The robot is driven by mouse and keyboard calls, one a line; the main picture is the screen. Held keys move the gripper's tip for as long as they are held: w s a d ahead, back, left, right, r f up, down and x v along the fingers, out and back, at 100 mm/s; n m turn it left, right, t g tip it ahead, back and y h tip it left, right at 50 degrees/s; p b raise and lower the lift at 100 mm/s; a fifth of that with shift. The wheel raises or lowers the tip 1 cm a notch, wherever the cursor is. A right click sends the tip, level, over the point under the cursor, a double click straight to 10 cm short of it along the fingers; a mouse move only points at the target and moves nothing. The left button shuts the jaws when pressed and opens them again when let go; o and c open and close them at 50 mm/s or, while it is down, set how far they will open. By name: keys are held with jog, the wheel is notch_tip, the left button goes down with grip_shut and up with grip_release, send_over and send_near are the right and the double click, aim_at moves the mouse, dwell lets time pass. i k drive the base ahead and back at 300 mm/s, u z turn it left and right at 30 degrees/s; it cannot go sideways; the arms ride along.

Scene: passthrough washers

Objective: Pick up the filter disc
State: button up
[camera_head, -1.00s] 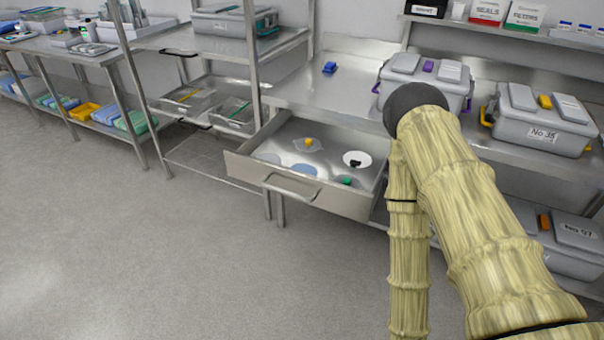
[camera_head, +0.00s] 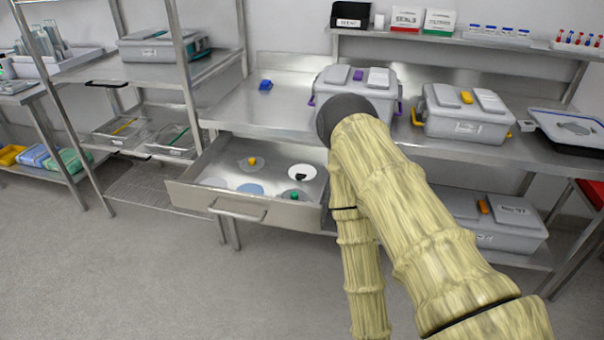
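An open drawer (camera_head: 192,194) under the steel counter holds several thin round discs. One is white with a black knob (camera_head: 303,168), one is flat and blue (camera_head: 250,188), and one is pale grey at the left (camera_head: 213,182). A translucent disc (camera_head: 242,163) has a yellow-orange knob, and another near the front right has a green knob (camera_head: 294,195). I cannot tell which of them is the filter disc. My arm rises from the lower right and its dark round joint is beside the drawer's right side. My gripper is not visible.
A grey lidded bin with purple latches (camera_head: 335,90) stands on the counter behind my arm, with a yellow-latched bin (camera_head: 468,124) right of it. A blue object (camera_head: 265,85) lies on the counter. A dark tray (camera_head: 575,130) stands far right. Floor before the drawer is clear.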

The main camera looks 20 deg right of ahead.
aim_at(255, 187)
jog(key=z, duration=2)
jog(key=i, duration=0.7)
jog(key=u, duration=2.75)
